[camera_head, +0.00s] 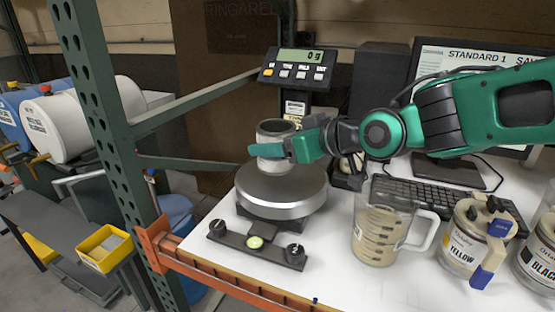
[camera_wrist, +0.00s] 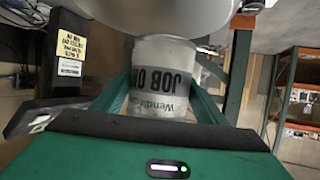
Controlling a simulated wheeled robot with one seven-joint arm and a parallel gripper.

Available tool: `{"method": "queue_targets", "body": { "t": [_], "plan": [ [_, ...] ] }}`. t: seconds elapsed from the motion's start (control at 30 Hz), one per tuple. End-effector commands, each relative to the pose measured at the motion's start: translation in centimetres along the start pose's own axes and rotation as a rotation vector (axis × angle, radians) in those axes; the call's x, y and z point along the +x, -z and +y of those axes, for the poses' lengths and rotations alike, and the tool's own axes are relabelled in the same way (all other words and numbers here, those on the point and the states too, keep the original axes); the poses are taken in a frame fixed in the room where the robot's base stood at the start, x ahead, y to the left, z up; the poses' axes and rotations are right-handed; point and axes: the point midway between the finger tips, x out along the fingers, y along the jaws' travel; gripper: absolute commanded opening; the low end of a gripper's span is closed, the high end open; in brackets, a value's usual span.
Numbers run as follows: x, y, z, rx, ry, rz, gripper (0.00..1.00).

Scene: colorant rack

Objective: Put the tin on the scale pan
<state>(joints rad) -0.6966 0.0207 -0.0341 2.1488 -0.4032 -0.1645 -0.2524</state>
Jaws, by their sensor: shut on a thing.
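The tin (camera_head: 275,163) is a pale can with a grey rim, upright in the head view. In the wrist view the tin (camera_wrist: 160,80) shows lettering on its side, upside down. My gripper (camera_head: 278,152) is shut on the tin, with a green finger on either side of it. The scale pan (camera_head: 283,199) is a round silver disc directly below the tin. The tin appears to be just above the pan; I cannot tell whether they touch. The scale display (camera_head: 300,57) reads 0 g. In the wrist view the pan (camera_wrist: 165,12) fills the top.
A measuring jug (camera_head: 382,232) stands right of the scale, with the yellow can (camera_head: 465,245) and black can (camera_head: 540,250) farther right. A keyboard (camera_head: 440,192) and monitor (camera_head: 465,60) lie behind them. A green rack post (camera_head: 105,110) rises on the left.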

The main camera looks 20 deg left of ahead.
Motion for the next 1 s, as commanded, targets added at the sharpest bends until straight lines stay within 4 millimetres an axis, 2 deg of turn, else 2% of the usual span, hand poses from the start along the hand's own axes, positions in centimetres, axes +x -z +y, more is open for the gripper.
{"method": "queue_targets", "body": {
  "t": [0.17, 0.4, 0.73, 0.77, 0.83, 1.0],
  "plan": [
    [0.5, -1.0, 0.2, 0.000, 0.002, -0.003, 0.44],
    [1.6, -3.7, 0.2, 0.000, 0.000, -0.002, 0.44],
    [1.7, -3.9, 0.2, 0.000, 0.000, -0.001, 0.44],
    [1.7, -4.0, 0.1, 0.000, 0.001, -0.001, 0.69],
    [1.7, -4.0, 0.1, 0.000, 0.001, -0.001, 0.85],
    [1.7, -4.0, 0.1, -0.001, 0.001, -0.001, 0.85]
  ]
}}
